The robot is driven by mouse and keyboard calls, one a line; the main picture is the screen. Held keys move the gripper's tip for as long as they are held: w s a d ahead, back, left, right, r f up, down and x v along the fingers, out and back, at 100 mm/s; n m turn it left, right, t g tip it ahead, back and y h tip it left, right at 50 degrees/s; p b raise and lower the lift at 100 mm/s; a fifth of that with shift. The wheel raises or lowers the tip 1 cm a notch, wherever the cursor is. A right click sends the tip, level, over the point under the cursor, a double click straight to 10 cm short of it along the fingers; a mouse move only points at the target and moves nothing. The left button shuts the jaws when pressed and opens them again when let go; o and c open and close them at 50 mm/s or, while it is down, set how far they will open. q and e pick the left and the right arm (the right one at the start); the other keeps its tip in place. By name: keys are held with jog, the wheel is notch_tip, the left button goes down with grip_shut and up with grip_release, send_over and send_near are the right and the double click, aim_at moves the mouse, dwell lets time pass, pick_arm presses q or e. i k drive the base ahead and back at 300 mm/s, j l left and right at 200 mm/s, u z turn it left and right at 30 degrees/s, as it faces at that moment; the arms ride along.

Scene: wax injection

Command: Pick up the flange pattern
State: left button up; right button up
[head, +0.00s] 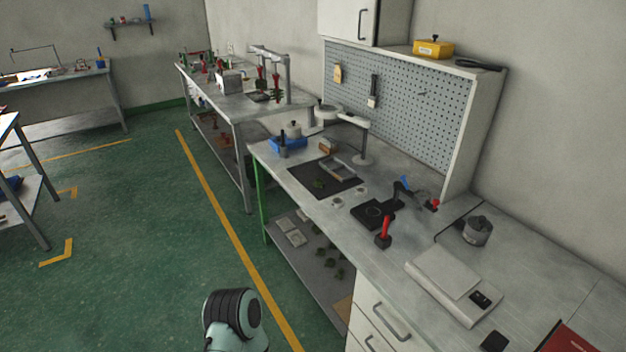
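I cannot make out for sure which piece is the flange pattern. Small dark green pieces (319,184) lie on a black mat (330,189) on the long workbench. Several similar green pieces (333,262) lie on the shelf under that bench. All are too small to tell their shape. Part of one of my arms (232,310) shows at the bottom, left of the bench, with no fingers visible. Neither gripper is in view.
The workbench (390,268) carries a blue tray (288,144), a lamp (364,158), a red-handled tool (384,232), a scale (453,283) and a grey pot (477,231). Drawers (375,325) front its near end.

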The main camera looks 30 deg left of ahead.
aim_at(318, 183)
jog(key=i+j, duration=0.1)
jog(key=j, duration=0.25)
jog(key=i+j, duration=0.15)
jog(key=j, duration=0.2)
jog(key=i+j, duration=0.1)
jog(key=j, duration=0.25)
jog(key=i+j, duration=0.15)
jog(key=j, duration=0.2)
jog(key=i+j, duration=0.1)
jog(key=j, duration=0.25)
jog(key=i+j, duration=0.1)
jog(key=j, duration=0.25)
